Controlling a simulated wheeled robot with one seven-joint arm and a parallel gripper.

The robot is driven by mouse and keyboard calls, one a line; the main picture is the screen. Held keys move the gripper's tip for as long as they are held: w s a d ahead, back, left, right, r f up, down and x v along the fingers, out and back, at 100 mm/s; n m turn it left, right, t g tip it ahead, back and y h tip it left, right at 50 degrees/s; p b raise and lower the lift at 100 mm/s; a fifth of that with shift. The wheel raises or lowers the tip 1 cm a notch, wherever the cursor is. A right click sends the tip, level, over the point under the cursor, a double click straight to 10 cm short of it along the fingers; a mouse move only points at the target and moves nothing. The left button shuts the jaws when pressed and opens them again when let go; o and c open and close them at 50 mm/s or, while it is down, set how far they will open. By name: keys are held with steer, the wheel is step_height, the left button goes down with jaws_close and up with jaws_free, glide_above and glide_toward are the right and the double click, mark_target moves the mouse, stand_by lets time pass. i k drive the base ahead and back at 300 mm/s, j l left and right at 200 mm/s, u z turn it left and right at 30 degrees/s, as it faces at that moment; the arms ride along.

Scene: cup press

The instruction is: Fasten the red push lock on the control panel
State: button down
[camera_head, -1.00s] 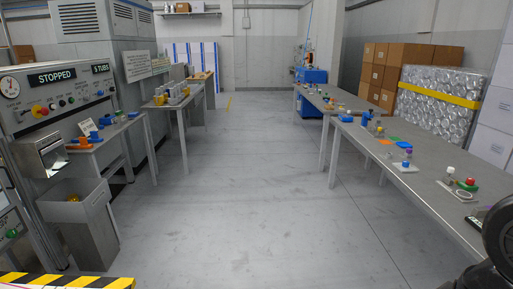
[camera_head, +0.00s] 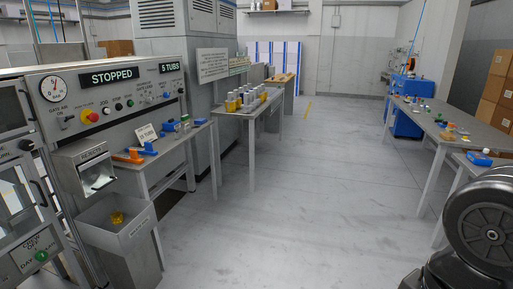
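The control panel (camera_head: 118,105) is a grey cabinet face at the left, with lit signs reading STOPPED and 5 TUBS. A red push button (camera_head: 89,117) on a yellow base sits on its lower left part, beside a row of small knobs and buttons. It looks like the red push lock; whether it is pressed in is too small to tell. A dark round part of my arm fills the lower right corner. My gripper is not in view.
A metal chute (camera_head: 94,172) and an open bin (camera_head: 117,222) stand below the panel. A side table (camera_head: 172,170) with blue and orange parts adjoins them. Another table (camera_head: 262,110) holds several tubs. A table (camera_head: 440,127) stands at the right. The floor between is clear.

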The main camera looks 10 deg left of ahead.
mark_target(94, 116)
steer(key=i+u, duration=0.2)
steer(key=i, duration=0.4)
steer(key=i+l+u, duration=0.15)
steer(key=i, duration=0.4)
steer(key=i+l+u, duration=0.2)
steer(key=i, duration=0.35)
steer(key=i+j+u, duration=0.2)
steer(key=i+u, duration=0.75)
steer(key=i+j+u, duration=0.1)
steer(key=i+j, duration=0.25)
steer(key=i, duration=0.15)
steer(key=i+j, duration=0.3)
steer(key=i, duration=0.2)
steer(key=u, duration=0.05)
